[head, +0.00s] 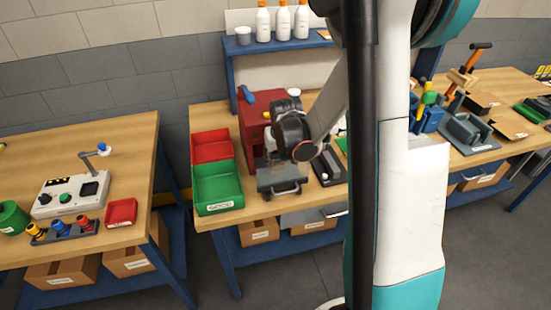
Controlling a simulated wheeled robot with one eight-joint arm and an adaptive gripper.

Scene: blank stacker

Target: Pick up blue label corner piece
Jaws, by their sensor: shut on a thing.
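My gripper (283,180) is at the end of my arm, low over the front of the middle workbench, just right of the green bin. Its dark wrist (292,137) hides part of the red machine behind it. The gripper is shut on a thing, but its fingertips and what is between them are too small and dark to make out. I cannot pick out a blue label on any corner piece in this view.
The green bin (218,189) and red bin (212,146) stand on the middle workbench (176,128), left of the red machine (252,125). A dark tray (328,167) lies right of my gripper. White bottles (283,20) stand on the shelf. My arm hides the bench's right part.

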